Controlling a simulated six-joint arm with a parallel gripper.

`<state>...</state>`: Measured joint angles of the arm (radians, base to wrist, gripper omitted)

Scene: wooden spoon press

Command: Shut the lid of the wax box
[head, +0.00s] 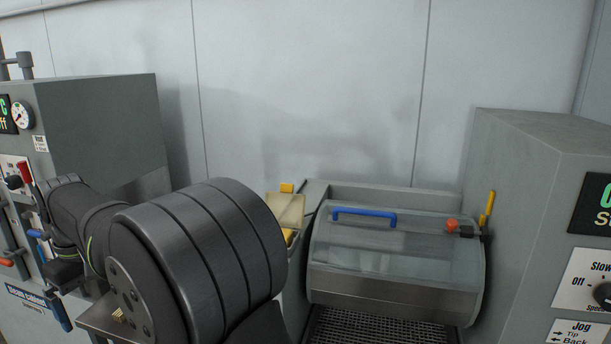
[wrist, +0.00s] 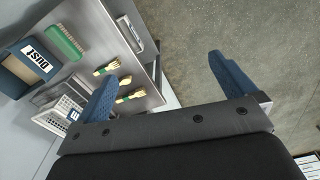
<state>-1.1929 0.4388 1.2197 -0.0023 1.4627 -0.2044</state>
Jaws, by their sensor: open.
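A small beige box-like thing with a yellow tab (head: 286,209) stands at the back, just left of the clear drum cover; it looks like the wax box with its lid raised. Something yellow shows beneath the beige panel. My dark arm hides its lower left part, so I cannot tell the lid's exact angle. My gripper (wrist: 168,82) shows in the wrist view with two blue fingers spread wide apart and nothing between them. It is over the floor beside a table, away from the box, which is not in the wrist view.
A clear curved cover with a blue handle (head: 364,214) sits right of the box, beside a grey control cabinet (head: 535,190).

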